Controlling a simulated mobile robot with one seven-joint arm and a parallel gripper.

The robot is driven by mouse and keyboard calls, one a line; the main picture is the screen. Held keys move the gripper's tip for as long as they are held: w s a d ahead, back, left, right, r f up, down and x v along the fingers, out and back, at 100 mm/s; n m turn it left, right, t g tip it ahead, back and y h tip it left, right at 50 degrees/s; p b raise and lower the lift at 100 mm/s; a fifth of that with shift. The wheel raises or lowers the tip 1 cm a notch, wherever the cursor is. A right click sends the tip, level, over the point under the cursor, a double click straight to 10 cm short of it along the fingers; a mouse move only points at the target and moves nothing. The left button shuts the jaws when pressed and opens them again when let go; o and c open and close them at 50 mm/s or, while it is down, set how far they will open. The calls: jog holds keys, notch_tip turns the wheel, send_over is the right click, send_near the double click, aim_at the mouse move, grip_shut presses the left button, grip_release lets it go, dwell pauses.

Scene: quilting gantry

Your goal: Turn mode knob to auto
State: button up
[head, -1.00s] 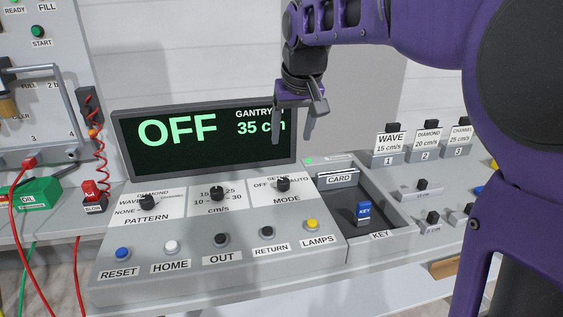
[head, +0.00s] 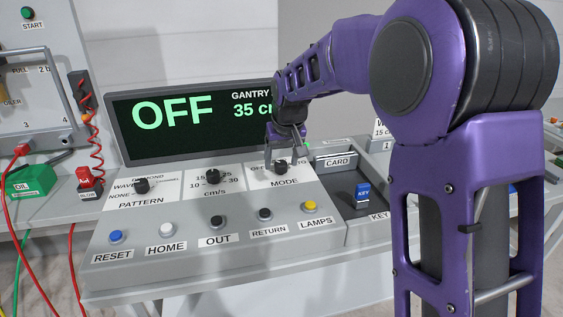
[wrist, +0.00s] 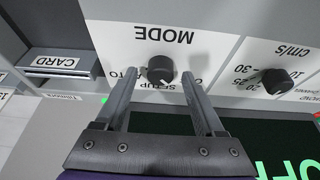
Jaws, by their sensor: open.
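The mode knob (head: 281,167) is a small black knob on a white panel marked MODE, below the right part of the display. The wrist view shows the mode knob (wrist: 160,70) upside down, with part of its scale lettering hidden by my fingers. My gripper (head: 287,145) is open, pointing down just behind and above the knob. In the wrist view its two fingers (wrist: 158,80) reach to either side of the knob, with nothing between them touching it that I can see. The display (head: 190,120) reads OFF and GANTRY 35 cm.
The speed knob (head: 212,177) and pattern knob (head: 142,186) sit to the left. Buttons line the front, including the yellow lamps button (head: 310,206). A card slot (head: 335,160) and blue key (head: 362,193) are to the right. The display stands close behind my gripper.

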jog(key=shift+w+f, duration=0.1)
jog(key=shift+f, duration=0.05)
jog(key=shift+c, duration=0.2)
grip_shut()
